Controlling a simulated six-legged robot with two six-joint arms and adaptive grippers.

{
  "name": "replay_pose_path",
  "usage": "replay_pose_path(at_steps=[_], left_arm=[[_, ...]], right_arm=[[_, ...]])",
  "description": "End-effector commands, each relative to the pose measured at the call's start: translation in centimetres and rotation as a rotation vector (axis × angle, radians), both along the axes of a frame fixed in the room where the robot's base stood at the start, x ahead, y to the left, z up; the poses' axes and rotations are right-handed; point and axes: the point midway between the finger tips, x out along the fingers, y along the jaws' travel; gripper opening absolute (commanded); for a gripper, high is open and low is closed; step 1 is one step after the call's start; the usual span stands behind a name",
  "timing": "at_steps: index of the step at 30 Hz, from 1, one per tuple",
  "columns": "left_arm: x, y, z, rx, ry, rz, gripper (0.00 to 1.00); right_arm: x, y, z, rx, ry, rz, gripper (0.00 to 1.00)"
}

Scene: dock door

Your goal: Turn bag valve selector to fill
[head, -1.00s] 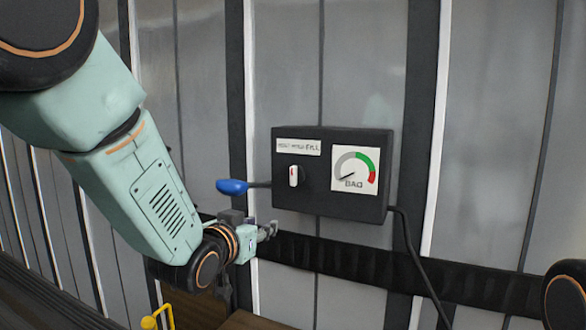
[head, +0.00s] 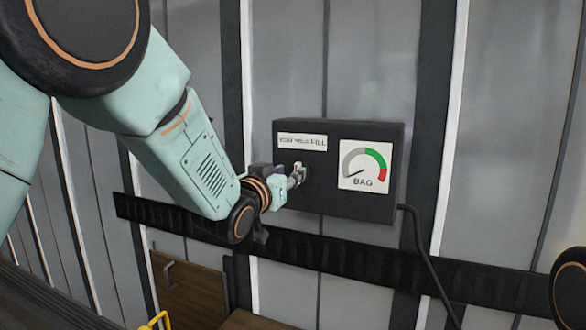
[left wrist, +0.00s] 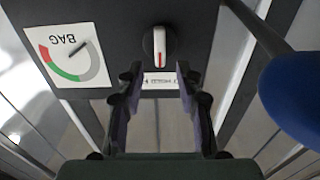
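The bag valve selector (left wrist: 159,47) is a white bar with a red line on a dark round knob, standing about upright in the left wrist view. In the head view my left gripper hides most of it. My left gripper (head: 299,174) is at the box front, over the knob's place. In the left wrist view its fingers (left wrist: 160,74) are apart and empty, the selector just beyond and between their tips. My right gripper is out of view.
A blue lever handle (left wrist: 292,98) sticks out beside the box, close to the gripper's side in the left wrist view. A cable (head: 428,255) hangs at the box's right. A dark horizontal rail (head: 400,263) crosses the wall below the box.

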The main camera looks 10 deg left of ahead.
Motion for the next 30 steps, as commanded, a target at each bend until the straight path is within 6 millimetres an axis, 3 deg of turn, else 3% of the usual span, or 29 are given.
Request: replay_pose_path(at_steps=[9,20,30], left_arm=[[3.1,-0.6,0.0,0.001,0.001,-0.003,0.36],[3.6,-0.5,-0.1,0.0,0.002,-0.002,0.36],[3.6,-0.5,-0.1,0.0,0.001,-0.002,0.07]], right_arm=[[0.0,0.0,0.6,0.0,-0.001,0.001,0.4],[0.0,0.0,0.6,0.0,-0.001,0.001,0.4],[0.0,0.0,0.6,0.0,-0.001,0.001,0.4]])
